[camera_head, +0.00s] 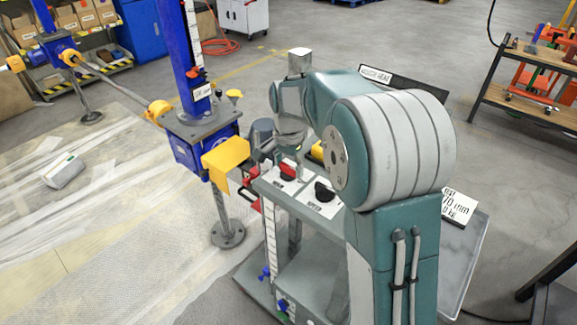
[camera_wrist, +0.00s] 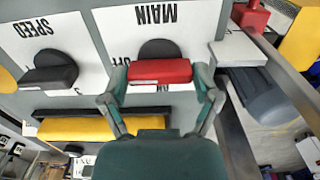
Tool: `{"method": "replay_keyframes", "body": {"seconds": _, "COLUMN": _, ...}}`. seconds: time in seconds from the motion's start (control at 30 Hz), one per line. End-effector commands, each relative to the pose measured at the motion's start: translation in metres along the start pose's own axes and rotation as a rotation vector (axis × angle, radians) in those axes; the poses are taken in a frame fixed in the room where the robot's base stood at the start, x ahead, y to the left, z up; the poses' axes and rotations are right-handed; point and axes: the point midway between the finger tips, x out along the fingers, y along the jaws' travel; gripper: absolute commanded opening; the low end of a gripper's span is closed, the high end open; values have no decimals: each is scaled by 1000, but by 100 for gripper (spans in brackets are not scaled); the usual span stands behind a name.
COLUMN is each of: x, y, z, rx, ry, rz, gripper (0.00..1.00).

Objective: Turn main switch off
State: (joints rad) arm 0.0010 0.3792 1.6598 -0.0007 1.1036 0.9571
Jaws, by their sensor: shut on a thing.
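The main switch has a red handle (camera_wrist: 160,71) on a dark round base, on a white plate marked MAIN (camera_wrist: 155,20), whose text is upside down in the wrist view. The handle lies crosswise in that view. My gripper (camera_wrist: 161,76) has one finger at each end of the handle and is shut on it. The plate's smaller lettering is partly covered by my fingers. In the head view the red handle (camera_head: 287,171) shows small on the panel top, with my gripper (camera_head: 284,160) over it, partly hidden by my arm.
A black SPEED knob (camera_wrist: 48,70) sits beside the main switch. A yellow bar (camera_wrist: 100,128) lies close to my gripper's palm. A yellow bracket (camera_head: 226,158) on the blue screw jack (camera_head: 190,150) stands left of the panel.

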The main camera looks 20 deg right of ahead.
Motion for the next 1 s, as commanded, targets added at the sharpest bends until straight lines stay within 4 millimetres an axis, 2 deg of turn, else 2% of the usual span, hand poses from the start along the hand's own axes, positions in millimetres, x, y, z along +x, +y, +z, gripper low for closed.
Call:
{"method": "replay_keyframes", "body": {"seconds": 0.2, "x": -1, "y": -2, "z": -1, "rx": 1, "ry": 4, "rz": -8, "gripper": 32}}
{"method": "replay_keyframes", "body": {"seconds": 0.23, "x": -1, "y": -2, "z": -1, "rx": 1, "ry": 4, "rz": -9, "gripper": 93}}
{"method": "replay_keyframes", "body": {"seconds": 0.27, "x": -1, "y": -2, "z": -1, "rx": 1, "ry": 4, "rz": -9, "gripper": 100}}
{"method": "replay_keyframes", "body": {"seconds": 0.73, "x": -5, "y": -1, "z": 0, "rx": 0, "ry": 1, "rz": -3, "gripper": 100}}
{"method": "replay_keyframes", "body": {"seconds": 0.87, "x": -23, "y": -1, "z": 0, "rx": 0, "ry": 4, "rz": -6, "gripper": 100}}
{"method": "replay_keyframes", "body": {"seconds": 1.0, "x": -52, "y": -2, "z": 0, "rx": 0, "ry": 5, "rz": -7, "gripper": 100}}
